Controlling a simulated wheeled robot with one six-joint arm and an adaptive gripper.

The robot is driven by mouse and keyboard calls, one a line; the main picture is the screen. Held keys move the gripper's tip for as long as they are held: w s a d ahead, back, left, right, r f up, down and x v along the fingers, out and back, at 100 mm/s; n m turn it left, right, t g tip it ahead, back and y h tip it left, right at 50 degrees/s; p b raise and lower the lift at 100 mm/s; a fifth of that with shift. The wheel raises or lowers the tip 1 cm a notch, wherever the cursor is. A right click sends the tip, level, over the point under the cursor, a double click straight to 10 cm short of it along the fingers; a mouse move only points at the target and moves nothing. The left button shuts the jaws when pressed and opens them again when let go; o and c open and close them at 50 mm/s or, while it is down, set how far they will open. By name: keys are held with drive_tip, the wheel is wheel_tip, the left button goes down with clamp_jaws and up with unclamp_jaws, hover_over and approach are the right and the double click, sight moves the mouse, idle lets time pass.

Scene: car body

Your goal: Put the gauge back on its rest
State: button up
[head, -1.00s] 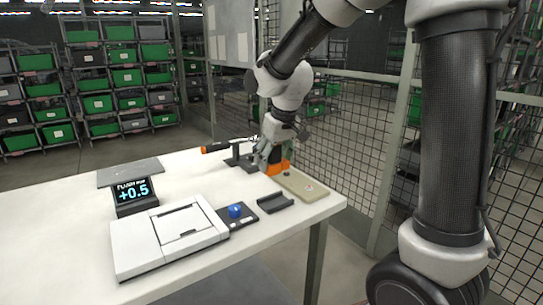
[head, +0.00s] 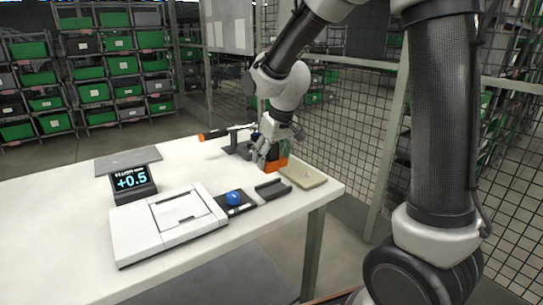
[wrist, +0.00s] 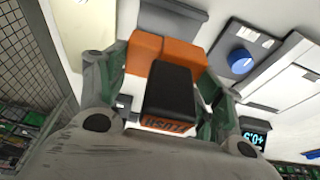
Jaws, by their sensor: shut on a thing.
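The gauge (head: 277,163) is an orange and black block in my gripper (head: 270,157). In the wrist view the gauge (wrist: 168,88) sits between the two fingers of my gripper (wrist: 168,78), which are shut on its sides. A dark grey trough-shaped holder (head: 272,189), which looks like the rest, lies empty on the table just nearer the camera than the gauge. The holder also shows at the top of the wrist view (wrist: 172,20). The gauge's underside is hidden, so I cannot tell whether it touches the table.
A tan plate (head: 306,177) lies beside the gauge. A blue knob (head: 233,198) on a dark base, a white panelled box (head: 168,225) and a display reading +0.5 (head: 131,181) stand left. An orange-handled tool (head: 215,134) rests on a dark stand behind.

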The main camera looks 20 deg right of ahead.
drive_tip(key=shift+f, duration=0.15)
idle(0.5)
drive_tip(key=shift+f, duration=3.5)
drive_tip(key=o, duration=1.3)
drive_tip(key=v, duration=1.2)
